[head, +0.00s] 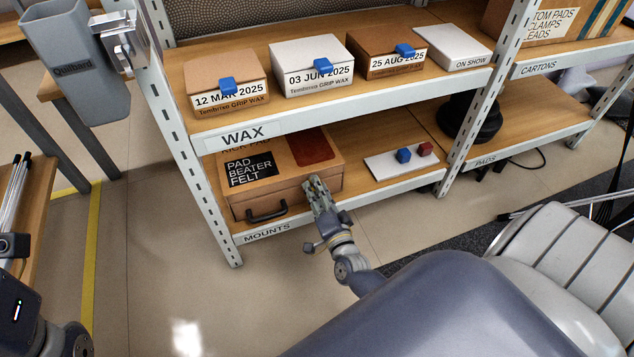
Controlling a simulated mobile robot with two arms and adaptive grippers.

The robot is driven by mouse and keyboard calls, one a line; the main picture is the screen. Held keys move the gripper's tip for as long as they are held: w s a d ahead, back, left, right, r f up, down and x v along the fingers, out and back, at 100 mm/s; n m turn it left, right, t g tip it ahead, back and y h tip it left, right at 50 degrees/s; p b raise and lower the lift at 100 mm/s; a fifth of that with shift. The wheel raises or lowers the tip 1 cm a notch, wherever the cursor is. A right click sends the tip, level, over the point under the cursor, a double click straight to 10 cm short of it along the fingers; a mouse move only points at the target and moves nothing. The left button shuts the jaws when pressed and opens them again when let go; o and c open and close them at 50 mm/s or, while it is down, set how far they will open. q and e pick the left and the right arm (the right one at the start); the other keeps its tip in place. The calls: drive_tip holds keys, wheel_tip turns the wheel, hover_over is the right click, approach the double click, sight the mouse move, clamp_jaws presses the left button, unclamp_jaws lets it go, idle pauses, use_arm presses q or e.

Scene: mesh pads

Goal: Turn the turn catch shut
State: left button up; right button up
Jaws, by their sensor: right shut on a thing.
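A tan-brown case (235,204) lies on the lower shelf, with a black "PAD BEATER FELT" label and a dark red patch on its lid. The lid looks down. A black handle (268,213) is on its front. My right gripper (314,186) is at the right part of the case's front, near the lid edge. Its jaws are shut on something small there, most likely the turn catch. The fingers hide the catch, so I cannot see how far it is turned. The fingers of my left gripper are not in view.
The lower shelf's "MOUNTS" front edge (262,234) runs below the case. A white board with blue and dark red blocks (390,171) lies to the right. The upper "WAX" shelf (345,104) with several boxes overhangs the case. A metal upright (195,165) stands left.

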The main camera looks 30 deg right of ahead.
drive_tip(key=o, duration=1.1)
drive_tip(key=v, duration=1.2)
